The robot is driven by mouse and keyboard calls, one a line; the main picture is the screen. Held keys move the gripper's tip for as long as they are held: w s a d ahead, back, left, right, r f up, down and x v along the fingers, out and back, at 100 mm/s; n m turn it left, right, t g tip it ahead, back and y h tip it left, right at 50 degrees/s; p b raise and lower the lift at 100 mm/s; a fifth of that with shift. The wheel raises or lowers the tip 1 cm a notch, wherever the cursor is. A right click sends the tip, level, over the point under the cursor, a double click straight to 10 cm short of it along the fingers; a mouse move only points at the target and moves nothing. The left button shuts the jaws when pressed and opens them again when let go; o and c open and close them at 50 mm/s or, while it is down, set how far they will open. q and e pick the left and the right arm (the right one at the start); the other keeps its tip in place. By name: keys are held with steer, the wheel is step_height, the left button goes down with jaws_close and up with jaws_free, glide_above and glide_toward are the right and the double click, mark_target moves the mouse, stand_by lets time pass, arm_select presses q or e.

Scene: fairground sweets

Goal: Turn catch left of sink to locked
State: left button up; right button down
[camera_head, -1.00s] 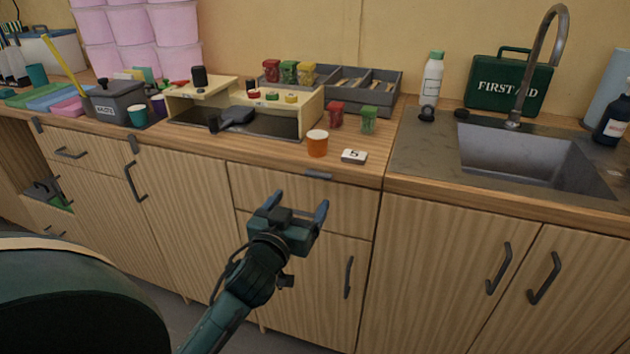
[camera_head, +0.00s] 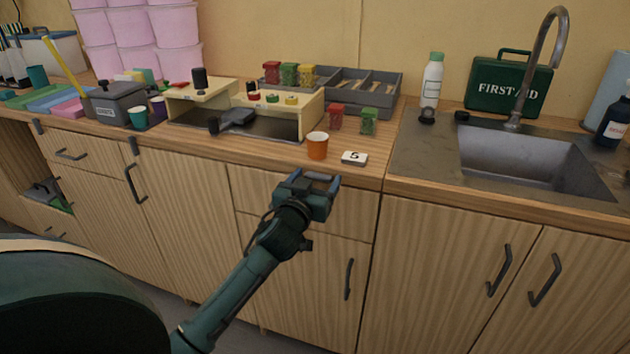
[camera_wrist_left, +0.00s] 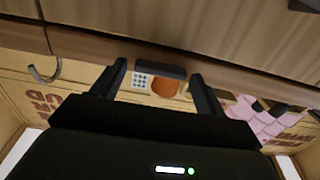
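The catch (camera_head: 319,177) is a short dark bar on the cabinet front, just under the counter edge and left of the sink (camera_head: 530,158). It lies crosswise, and my gripper partly covers it in the head view. My left gripper (camera_head: 308,180) is at the catch, with its fingers spread and pointing at the cabinet. In the left wrist view, the dark catch (camera_wrist_left: 160,70) shows between the two open fingers. I cannot tell whether the fingers touch it. My right gripper is in neither view.
A drawer front (camera_head: 350,212) lies behind my gripper. Below it is a door with a vertical handle (camera_head: 348,279). Other catches (camera_head: 134,146) sit further left.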

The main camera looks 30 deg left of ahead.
arm_select(q)
steer(key=c, duration=0.8)
